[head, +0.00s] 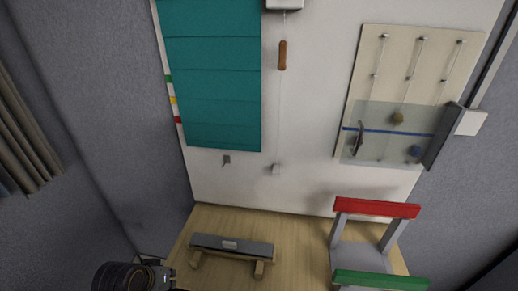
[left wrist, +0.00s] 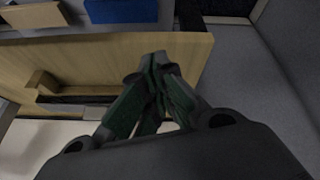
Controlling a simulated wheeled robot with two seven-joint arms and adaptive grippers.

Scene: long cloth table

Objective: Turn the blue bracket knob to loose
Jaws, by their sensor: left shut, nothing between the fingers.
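A small blue knob (head: 415,151) shows low on the cream board (head: 368,60) at the right of the wall, behind or on a clear panel (head: 365,150) crossed by a blue line. A tan knob (head: 397,118) sits above and left of it. I cannot tell how the blue knob is turned. My left gripper (head: 168,277) is at the bottom left of the head view, far from the board. In the left wrist view its fingers (left wrist: 157,62) are together and empty, near the wooden table top (left wrist: 110,55). My right gripper is not in view.
A grey bar on wooden feet (head: 232,246) stands on the table (head: 210,220). A grey holder with red (head: 375,208) and green (head: 380,280) bars stands at right. A teal blind (head: 210,75) and a cord with a wooden handle (head: 282,55) hang on the wall.

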